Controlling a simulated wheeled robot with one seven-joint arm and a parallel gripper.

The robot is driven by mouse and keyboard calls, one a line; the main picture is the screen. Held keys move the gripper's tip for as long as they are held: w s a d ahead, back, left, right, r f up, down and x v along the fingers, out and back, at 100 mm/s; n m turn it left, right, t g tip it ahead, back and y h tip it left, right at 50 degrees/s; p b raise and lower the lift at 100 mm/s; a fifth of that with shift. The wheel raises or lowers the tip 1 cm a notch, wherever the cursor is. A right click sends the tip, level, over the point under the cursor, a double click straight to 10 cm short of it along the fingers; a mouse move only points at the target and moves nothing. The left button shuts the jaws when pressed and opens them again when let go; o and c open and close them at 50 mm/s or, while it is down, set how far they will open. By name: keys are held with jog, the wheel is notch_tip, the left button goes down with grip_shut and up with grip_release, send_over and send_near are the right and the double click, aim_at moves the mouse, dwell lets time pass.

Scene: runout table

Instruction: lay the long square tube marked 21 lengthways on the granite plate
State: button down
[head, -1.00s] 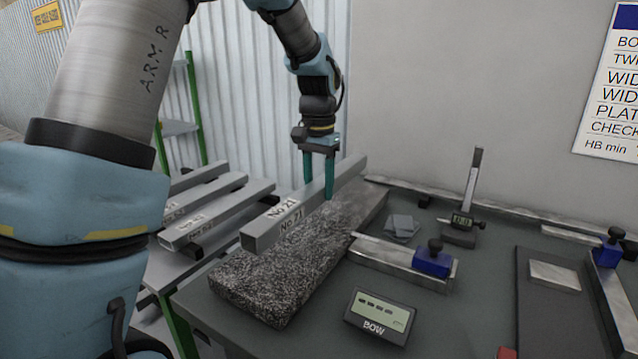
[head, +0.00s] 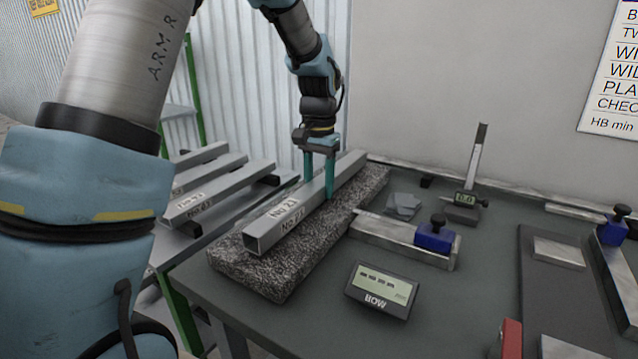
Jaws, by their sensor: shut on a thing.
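The long square tube marked 21 (head: 295,218) is grey, with its label on the top and side near its open front end. It lies lengthways along the speckled granite plate (head: 262,275), at or very close to the plate's top; I cannot tell whether it touches all along. My gripper (head: 319,190) points down with teal fingers and is shut on the tube, past its middle towards the far end. Part of the tube between the fingers is hidden.
Several other tubes (head: 215,195) lie on a rack to the left. Right of the plate are a BOW display (head: 382,290), a metal bar with a blue clamp (head: 405,237), thin grey plates (head: 403,204) and an upright gauge (head: 470,180). Bare table lies right of the display.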

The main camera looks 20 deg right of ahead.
jog(key=shift+f, duration=0.35)
jog(key=shift+c, duration=1.2)
grip_release()
notch_tip(320, 180, up, 11)
jog(key=shift+f+b, duration=0.1)
jog(key=shift+b, duration=0.9)
